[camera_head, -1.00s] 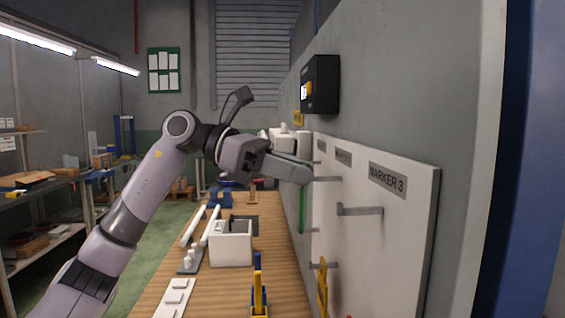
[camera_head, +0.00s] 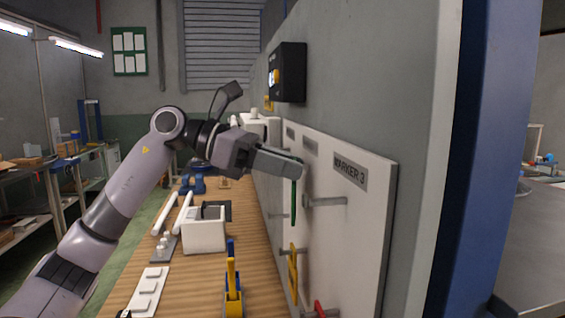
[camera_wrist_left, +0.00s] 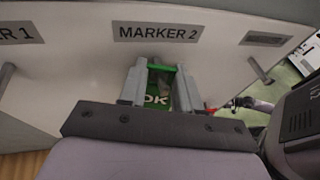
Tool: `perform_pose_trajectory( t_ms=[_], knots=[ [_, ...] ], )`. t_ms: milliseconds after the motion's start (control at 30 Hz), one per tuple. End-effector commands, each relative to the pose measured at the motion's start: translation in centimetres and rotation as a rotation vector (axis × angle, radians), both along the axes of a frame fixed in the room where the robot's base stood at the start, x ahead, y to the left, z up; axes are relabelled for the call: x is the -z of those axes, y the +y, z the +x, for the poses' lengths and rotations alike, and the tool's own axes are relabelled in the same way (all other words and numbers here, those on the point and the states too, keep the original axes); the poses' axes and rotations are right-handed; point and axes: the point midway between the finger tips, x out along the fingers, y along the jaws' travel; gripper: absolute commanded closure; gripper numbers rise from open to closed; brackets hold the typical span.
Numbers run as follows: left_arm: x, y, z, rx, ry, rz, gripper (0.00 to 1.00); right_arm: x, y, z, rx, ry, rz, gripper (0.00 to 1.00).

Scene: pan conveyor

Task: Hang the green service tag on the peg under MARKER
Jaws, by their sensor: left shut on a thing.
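My left gripper (camera_head: 297,166) is shut on the green service tag (camera_head: 294,202), which hangs down from the fingertips beside the white board. In the left wrist view the tag (camera_wrist_left: 158,98) shows "OK" between the fingers (camera_wrist_left: 160,68), below the MARKER 2 label (camera_wrist_left: 158,32). The MARKER 3 label (camera_head: 350,172) has a bare grey peg (camera_head: 325,201) under it. A bare peg (camera_wrist_left: 6,75) shows under the partly cut MARKER 1 label (camera_wrist_left: 18,33). The peg under MARKER 2 is hidden by the gripper and tag. My right gripper is out of view.
A yellow tag (camera_head: 293,272) and a red tag (camera_head: 318,308) hang low on the board. A white bin (camera_head: 204,236) and a yellow-and-blue tool (camera_head: 232,288) stand on the wooden bench (camera_head: 190,290). A black box (camera_head: 287,72) juts from the wall above.

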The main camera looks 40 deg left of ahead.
Motion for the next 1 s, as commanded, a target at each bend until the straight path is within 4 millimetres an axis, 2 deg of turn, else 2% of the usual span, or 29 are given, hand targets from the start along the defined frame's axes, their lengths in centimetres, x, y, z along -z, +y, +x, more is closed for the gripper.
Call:
perform_pose_trajectory(
  t_ms=[367, 400, 500, 867, 1000],
  knots=[
    [-0.01, 0.02, 0.00, 0.000, 0.000, 0.000, 0.96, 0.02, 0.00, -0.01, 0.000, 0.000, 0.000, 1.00],
    [-0.01, 0.02, 0.00, 0.000, 0.000, 0.000, 0.64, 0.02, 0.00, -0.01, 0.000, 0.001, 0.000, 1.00],
    [0.00, 0.03, 0.00, -0.001, 0.000, 0.001, 0.38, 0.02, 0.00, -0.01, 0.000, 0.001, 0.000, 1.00],
    [0.04, 0.06, 0.05, -0.002, 0.001, 0.001, 0.38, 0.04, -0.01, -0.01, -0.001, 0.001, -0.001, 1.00],
    [-0.07, 0.75, -0.37, -0.005, 0.001, 0.001, 0.38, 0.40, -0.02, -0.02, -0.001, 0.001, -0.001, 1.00]
  ],
)
